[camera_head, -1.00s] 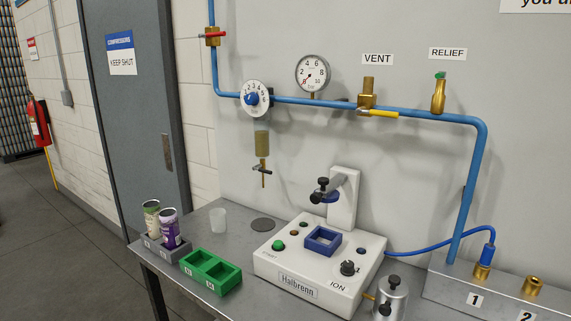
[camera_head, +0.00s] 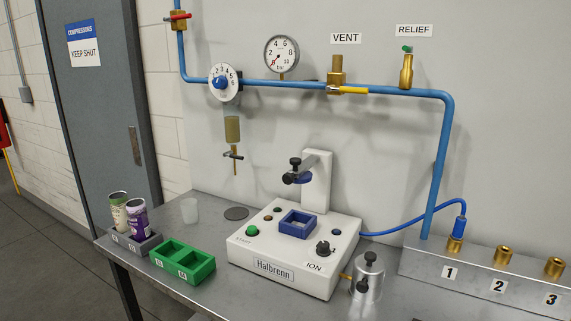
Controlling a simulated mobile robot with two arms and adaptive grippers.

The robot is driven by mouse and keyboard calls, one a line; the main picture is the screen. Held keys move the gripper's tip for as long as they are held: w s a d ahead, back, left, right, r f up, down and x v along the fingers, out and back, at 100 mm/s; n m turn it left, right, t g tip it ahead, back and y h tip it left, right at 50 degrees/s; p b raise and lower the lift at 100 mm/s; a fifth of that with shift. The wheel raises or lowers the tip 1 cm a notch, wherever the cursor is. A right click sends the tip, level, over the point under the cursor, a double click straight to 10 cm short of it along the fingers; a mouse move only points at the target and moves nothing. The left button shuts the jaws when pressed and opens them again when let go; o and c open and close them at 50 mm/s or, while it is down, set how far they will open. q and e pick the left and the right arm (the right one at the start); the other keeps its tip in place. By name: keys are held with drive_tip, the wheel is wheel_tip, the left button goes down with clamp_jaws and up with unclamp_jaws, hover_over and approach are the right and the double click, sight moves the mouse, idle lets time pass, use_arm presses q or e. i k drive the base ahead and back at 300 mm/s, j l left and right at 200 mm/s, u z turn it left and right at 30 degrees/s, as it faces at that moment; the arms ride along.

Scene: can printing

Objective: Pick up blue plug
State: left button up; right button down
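The blue plug (camera_head: 460,227) stands upright on the brass socket marked 1 (camera_head: 455,244), on the grey block at the right. A blue hose (camera_head: 410,229) loops from the top of the plug down to the white Halbrenn machine (camera_head: 285,252). Neither of my grippers shows in the head view.
Brass sockets 2 (camera_head: 502,255) and 3 (camera_head: 554,267) are empty. A green tray (camera_head: 182,261) and a grey holder with two cans (camera_head: 137,243) are at the left. A blue pipe (camera_head: 438,165) descends behind the plug.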

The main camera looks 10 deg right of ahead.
sight(460, 222)
drive_tip(key=z, duration=1.25)
